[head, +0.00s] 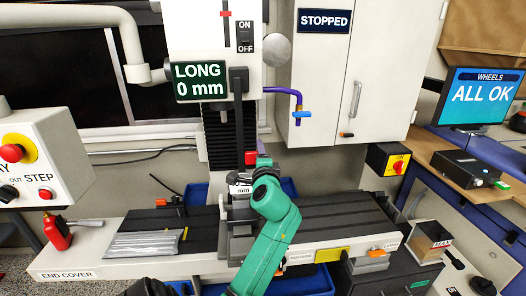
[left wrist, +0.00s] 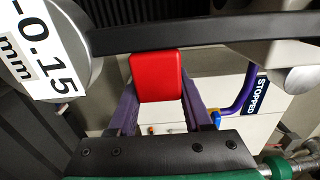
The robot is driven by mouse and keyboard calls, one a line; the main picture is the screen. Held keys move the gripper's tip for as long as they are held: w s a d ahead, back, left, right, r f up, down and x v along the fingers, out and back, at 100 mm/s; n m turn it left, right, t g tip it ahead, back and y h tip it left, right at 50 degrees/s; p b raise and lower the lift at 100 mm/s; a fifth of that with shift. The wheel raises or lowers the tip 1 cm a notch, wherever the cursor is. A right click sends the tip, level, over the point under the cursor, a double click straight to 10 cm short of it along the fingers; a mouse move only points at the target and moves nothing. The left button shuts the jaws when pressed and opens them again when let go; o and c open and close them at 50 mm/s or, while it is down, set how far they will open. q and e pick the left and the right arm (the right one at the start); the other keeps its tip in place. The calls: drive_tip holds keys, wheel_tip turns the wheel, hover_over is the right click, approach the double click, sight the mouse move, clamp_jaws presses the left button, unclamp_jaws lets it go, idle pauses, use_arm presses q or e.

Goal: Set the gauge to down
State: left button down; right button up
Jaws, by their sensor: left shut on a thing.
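The gauge's display (head: 240,189) sits low at the machine's column. In the left wrist view the round grey gauge's display (left wrist: 38,45) reads "-0.15 mm". A black bar (head: 239,120) hangs nearly upright from the white machine head down to the gauge; it crosses the top of the left wrist view (left wrist: 200,32). A red grip (head: 251,158) is at the bar's lower end. My left gripper (left wrist: 157,85) has its purple fingers shut on the red grip (left wrist: 156,72). In the head view its green arm partly hides the gauge.
A dark machine table (head: 320,212) runs below, with a silver vise (head: 236,238) under the gauge. A purple hose (head: 285,91) is to the right. A sign reads "LONG 0 mm" (head: 199,82), another "STOPPED" (head: 324,20). A monitor (head: 481,97) shows "ALL OK".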

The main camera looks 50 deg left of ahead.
use_arm(q)
drive_tip(key=shift+s+a+r, duration=0.1)
drive_tip(key=shift+a+r, duration=0.05)
drive_tip(key=shift+r, duration=0.1)
drive_tip(key=shift+c, duration=1.6)
unclamp_jaws()
drive_tip(key=shift+a, duration=0.1)
drive_tip(key=shift+a+f, duration=0.25)
drive_tip(key=shift+a, duration=0.1)
drive_tip(key=shift+d, duration=0.25)
drive_tip(key=b+v, duration=0.4)
drive_tip(key=v, duration=1)
drive_tip(key=shift+s, duration=0.2)
